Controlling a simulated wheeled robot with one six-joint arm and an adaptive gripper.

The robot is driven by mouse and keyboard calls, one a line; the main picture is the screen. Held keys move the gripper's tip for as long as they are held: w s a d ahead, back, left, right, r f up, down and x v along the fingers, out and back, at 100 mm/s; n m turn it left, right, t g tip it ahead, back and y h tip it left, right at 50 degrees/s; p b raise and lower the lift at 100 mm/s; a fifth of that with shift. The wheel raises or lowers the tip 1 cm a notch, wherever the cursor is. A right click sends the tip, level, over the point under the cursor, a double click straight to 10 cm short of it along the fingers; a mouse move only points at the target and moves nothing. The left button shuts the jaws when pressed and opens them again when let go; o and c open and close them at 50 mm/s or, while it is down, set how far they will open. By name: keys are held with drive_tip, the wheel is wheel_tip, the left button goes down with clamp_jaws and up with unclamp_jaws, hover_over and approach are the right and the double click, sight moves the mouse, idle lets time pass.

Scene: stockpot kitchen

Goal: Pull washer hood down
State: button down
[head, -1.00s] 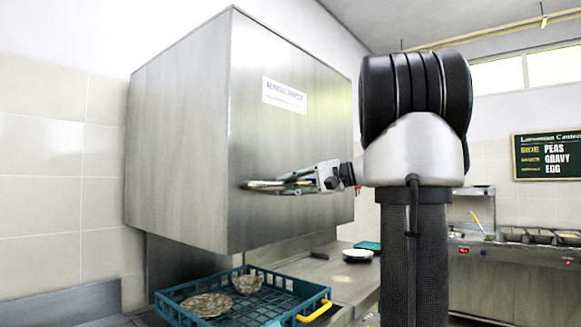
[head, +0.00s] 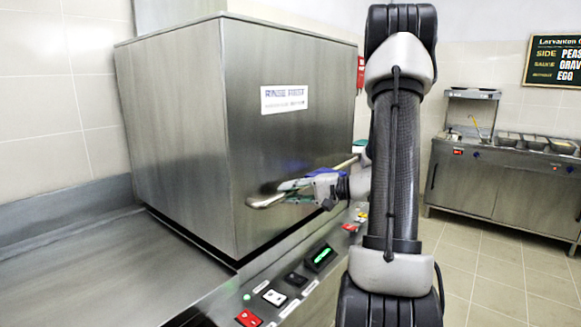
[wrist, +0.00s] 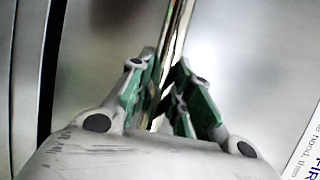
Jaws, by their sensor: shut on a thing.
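The washer hood (head: 180,110) is a large steel box with a white label on its front. It stands low over the steel counter, with a thin dark line along its lower edge. A bar handle (head: 262,201) runs across the lower part of its front. My gripper (head: 292,190) is shut on this handle near its left part. In the wrist view the handle (wrist: 178,30) passes between the green-padded fingers of my gripper (wrist: 163,95). The inside of the hood is hidden, and the rack seen earlier does not show now.
A control panel with red, white and black switches (head: 273,297) and a lit green display (head: 321,257) lies below the hood's front. The steel counter (head: 90,265) at left is clear. A serving counter (head: 500,185) stands at the back right, with open floor before it.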

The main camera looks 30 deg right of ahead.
drive_tip(key=shift+s+f, duration=0.1)
drive_tip(key=shift+f, duration=1.7)
drive_tip(key=c, duration=1.3)
unclamp_jaws()
drive_tip(key=shift+d, duration=0.15)
drive_tip(key=v, duration=1.1)
drive_tip(key=shift+s+d+r, duration=0.2)
drive_tip(key=shift+s+d, duration=0.05)
drive_tip(key=shift+s, duration=0.05)
